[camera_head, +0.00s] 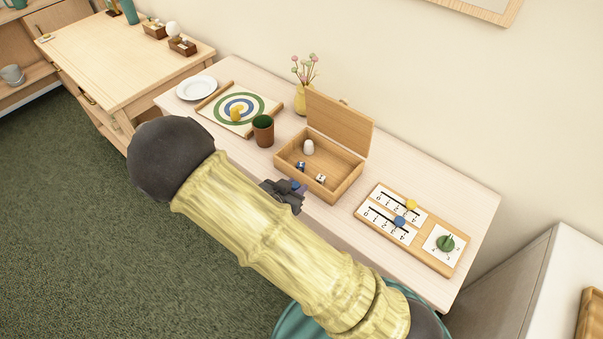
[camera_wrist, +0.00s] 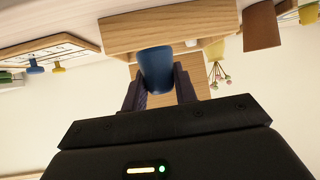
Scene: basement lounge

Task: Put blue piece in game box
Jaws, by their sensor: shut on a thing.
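The game box (camera_head: 349,186) is a light wooden box with its lid raised, in the middle of the table. My gripper (camera_head: 297,190) is beside the box's near front side, in front of the table edge. In the wrist view, my gripper (camera_wrist: 158,88) is shut on a blue piece (camera_wrist: 156,65), with the wooden box front (camera_wrist: 168,30) just beyond it. In the head view, the held piece is mostly hidden by the gripper.
A scoreboard (camera_head: 440,258) with a blue peg (camera_head: 400,221), a yellow peg (camera_head: 411,204) and a green dial lies right of the box. A brown cup (camera_head: 263,131), a target board (camera_head: 222,122), a plate (camera_head: 196,88) and a flower vase (camera_head: 301,98) stand left and behind.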

